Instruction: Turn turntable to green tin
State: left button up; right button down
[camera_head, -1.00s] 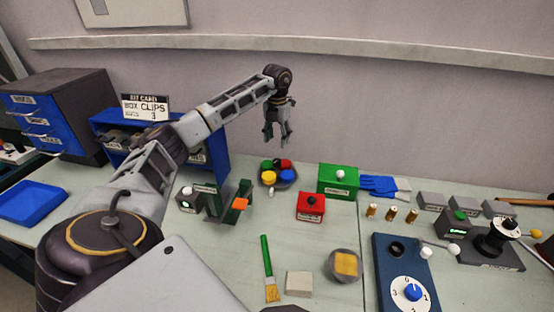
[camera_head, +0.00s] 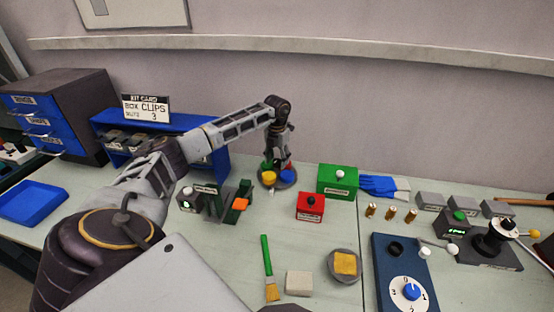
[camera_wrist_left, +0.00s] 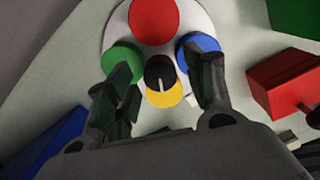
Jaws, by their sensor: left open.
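The turntable (camera_head: 270,187) is a round grey disc on the bench; its pale rim shows in the left wrist view (camera_wrist_left: 118,34). It carries a red tin (camera_wrist_left: 153,20), a green tin (camera_wrist_left: 122,57), a blue tin (camera_wrist_left: 198,52) and a yellow tin (camera_wrist_left: 164,95), around a black centre knob (camera_wrist_left: 160,72) with a pale line. My left gripper (camera_head: 280,160) points down over the turntable. In the left wrist view its open fingers (camera_wrist_left: 165,95) stand either side of the knob, beside the green and blue tins. Whether they touch is unclear. My right gripper is not in view.
A red box (camera_head: 310,206) and a green box (camera_head: 338,181) stand right of the turntable. A dark green holder (camera_head: 228,204) is to its left. A brush (camera_head: 267,265), a white block (camera_head: 299,283) and a dish with a yellow square (camera_head: 345,264) lie in front.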

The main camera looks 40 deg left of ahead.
pick_arm(q)
jog(key=shift+c, duration=0.4)
grip_shut()
